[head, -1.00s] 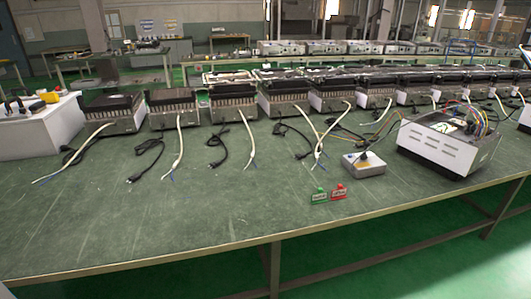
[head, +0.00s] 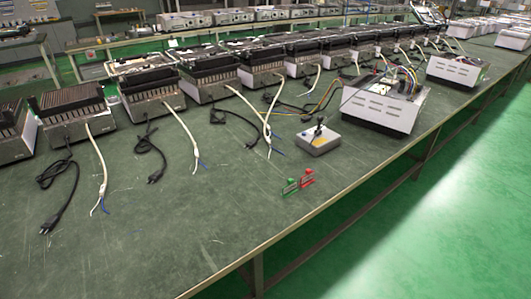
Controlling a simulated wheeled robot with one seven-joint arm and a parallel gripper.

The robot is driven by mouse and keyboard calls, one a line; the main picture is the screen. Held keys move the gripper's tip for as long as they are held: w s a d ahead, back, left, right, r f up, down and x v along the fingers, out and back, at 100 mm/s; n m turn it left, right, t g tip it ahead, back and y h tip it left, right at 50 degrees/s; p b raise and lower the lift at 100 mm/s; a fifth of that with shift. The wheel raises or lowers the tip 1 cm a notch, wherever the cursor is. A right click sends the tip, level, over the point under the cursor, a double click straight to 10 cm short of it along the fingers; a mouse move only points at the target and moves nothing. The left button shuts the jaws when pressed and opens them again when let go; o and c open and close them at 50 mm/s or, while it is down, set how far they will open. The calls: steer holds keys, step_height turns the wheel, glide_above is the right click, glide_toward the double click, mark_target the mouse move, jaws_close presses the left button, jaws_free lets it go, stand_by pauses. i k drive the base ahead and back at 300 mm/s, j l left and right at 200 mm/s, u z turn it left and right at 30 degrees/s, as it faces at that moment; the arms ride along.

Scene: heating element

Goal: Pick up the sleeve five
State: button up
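Several heater units with dark ribbed tops stand in a row along the green bench, each with a pale sleeved cable or black cord in front. Pale sleeves with blue wire ends lie at the left (head: 100,170), in the middle (head: 185,135) and near the grey box (head: 267,128); another pale sleeve (head: 317,80) is farther back. No number shows on any of them, so I cannot tell which is sleeve five. My gripper is not in view.
The green bench top (head: 200,225) is clear at the front. A grey box with a black knob (head: 318,140) stands near small green (head: 290,186) and red (head: 307,178) tags. A white vented unit with coloured wires (head: 385,105) stands right. Green floor (head: 450,210) is open beyond the bench edge.

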mark_target(268, 140)
steer(key=i+j, duration=0.3)
steer(key=i, duration=0.2)
steer(key=i+l+u, duration=0.1)
steer(key=u, duration=0.4)
steer(key=i+l+u, duration=0.15)
steer(key=u, duration=0.3)
steer(key=i+l+u, duration=0.15)
steer(key=l, duration=0.25)
steer(key=i+l+u, duration=0.2)
steer(key=l, duration=0.25)
steer(key=i+l+u, duration=0.15)
steer(key=l, duration=0.3)
steer(key=l+u, duration=0.15)
steer(key=l, duration=0.3)
steer(key=i+l+u, duration=0.2)
steer(key=l, duration=1.15)
steer(key=i+l, duration=0.15)
steer(key=l, duration=0.7)
